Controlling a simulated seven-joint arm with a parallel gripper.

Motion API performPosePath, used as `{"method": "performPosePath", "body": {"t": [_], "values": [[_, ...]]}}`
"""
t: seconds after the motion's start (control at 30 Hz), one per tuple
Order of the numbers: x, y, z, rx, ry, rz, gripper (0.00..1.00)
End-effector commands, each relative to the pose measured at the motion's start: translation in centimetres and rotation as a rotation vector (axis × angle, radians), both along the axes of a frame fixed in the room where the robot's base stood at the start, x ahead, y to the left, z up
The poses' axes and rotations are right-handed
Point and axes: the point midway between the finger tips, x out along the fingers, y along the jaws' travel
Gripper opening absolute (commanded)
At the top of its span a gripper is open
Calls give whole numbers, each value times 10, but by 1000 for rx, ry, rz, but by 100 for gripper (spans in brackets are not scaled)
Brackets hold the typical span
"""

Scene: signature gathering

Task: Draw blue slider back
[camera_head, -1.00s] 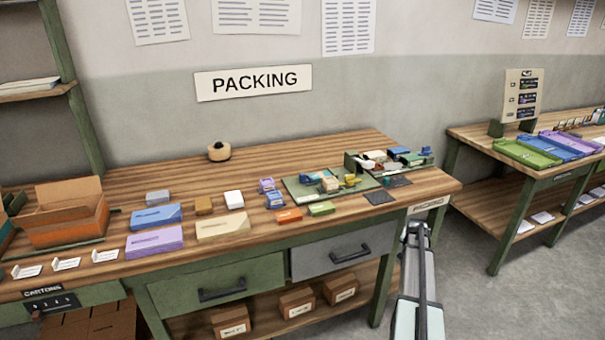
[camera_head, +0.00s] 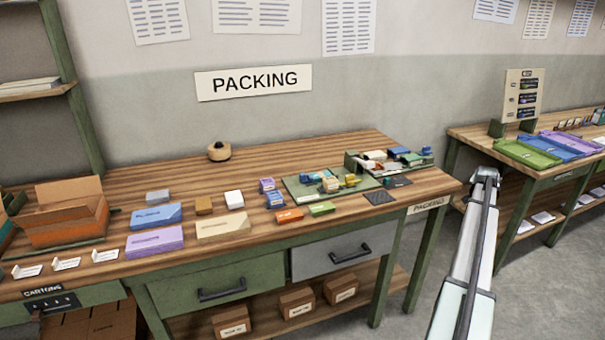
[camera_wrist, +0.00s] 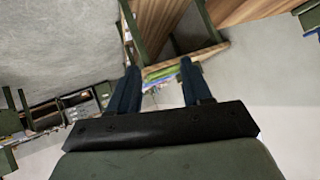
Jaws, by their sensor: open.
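I cannot tell for sure which piece is the blue slider. A small blue part (camera_head: 427,151) sits at the right end of the green fixture (camera_head: 352,163) at the back right of the packing table, and another blue block (camera_head: 411,159) lies in it. A green board (camera_head: 300,190) to its left also carries small blue parts. My gripper (camera_wrist: 158,68) is open and empty in the wrist view, its two dark fingers apart in the air. In the head view my arm is right of the packing table, clear of these parts; its fingers cannot be made out there.
The packing table (camera_head: 110,186) holds several coloured boxes, an open carton (camera_head: 68,228) and a tape roll (camera_head: 219,151). A second table at right bears green (camera_head: 528,152) and blue (camera_head: 570,145) trays and a sign stand (camera_head: 523,95). Open floor lies between the tables.

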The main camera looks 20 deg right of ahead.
Motion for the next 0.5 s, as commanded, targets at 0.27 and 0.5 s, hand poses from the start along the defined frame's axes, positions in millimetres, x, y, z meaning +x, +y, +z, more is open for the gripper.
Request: {"method": "performPosePath", "body": {"t": [0.27,0.5], "values": [[50,37,12,69,-6,21,49],[113,91,29,158,-7,46,49]]}}
